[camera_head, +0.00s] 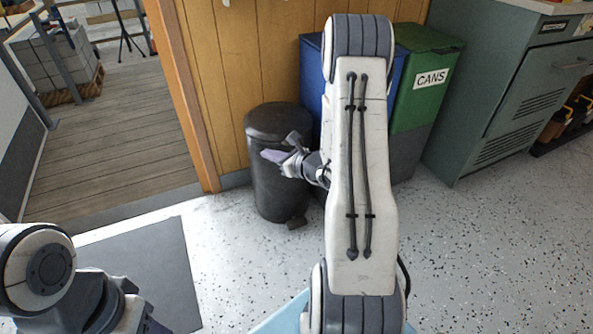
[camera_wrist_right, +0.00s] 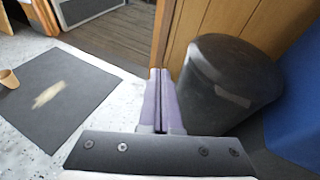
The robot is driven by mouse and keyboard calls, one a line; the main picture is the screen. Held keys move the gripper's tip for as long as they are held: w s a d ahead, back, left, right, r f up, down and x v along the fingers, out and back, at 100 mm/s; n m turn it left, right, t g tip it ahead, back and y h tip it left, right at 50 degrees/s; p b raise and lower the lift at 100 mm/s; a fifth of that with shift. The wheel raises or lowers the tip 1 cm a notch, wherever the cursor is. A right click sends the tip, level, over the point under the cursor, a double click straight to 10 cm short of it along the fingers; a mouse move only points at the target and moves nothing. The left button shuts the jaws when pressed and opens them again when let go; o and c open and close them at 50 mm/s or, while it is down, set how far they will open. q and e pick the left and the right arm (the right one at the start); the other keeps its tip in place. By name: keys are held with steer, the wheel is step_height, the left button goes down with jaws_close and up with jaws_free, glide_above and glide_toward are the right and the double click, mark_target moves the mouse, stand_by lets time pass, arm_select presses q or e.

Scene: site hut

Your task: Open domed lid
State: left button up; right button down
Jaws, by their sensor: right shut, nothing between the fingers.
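The domed lid (camera_head: 279,118) tops a black round bin (camera_head: 275,190) that stands upright against the wood-panelled wall. The lid looks closed. It also shows in the right wrist view (camera_wrist_right: 225,60), to the right of the fingers. My right gripper (camera_head: 270,156) is shut and empty, in front of the bin's upper body just below the lid. Whether it touches the bin I cannot tell. In the right wrist view its purple-grey fingers (camera_wrist_right: 159,90) lie together. Part of my left arm shows at the lower left of the head view, but its fingertips do not show.
A blue bin (camera_head: 311,75) and a green bin labelled CANS (camera_head: 425,85) stand right of the black bin. A teal cabinet (camera_head: 510,90) is farther right. A dark mat (camera_head: 150,265) lies on the speckled floor. A tan cup (camera_wrist_right: 9,79) lies beside the mat.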

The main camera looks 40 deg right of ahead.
mark_target(293, 148)
steer(key=s+d+f+m+h+b, duration=0.1)
steer(key=s+d+f+m+h, duration=0.1)
steer(key=d+f+m+h, duration=0.3)
steer(key=s+d+f+b, duration=0.2)
steer(key=d+f, duration=0.2)
steer(key=d, duration=0.3)
steer(key=shift+h, duration=0.3)
steer(key=w+b, duration=0.1)
steer(key=w, duration=0.2)
steer(key=w+d+b, duration=0.1)
steer(key=w+b, duration=0.1)
steer(key=w, duration=0.1)
steer(key=w+b, duration=0.1)
steer(key=w, duration=0.2)
steer(key=shift+w+d+f, duration=0.1)
steer(key=shift+d+f, duration=0.15)
steer(key=shift+d, duration=0.1)
arm_select(q)
step_height(293, 148, down, 10)
steer(key=shift+b, duration=0.4)
arm_select(e)
steer(key=shift+r, duration=0.9)
arm_select(q)
steer(key=shift+r, duration=0.15)
arm_select(e)
steer(key=shift+a, duration=0.15)
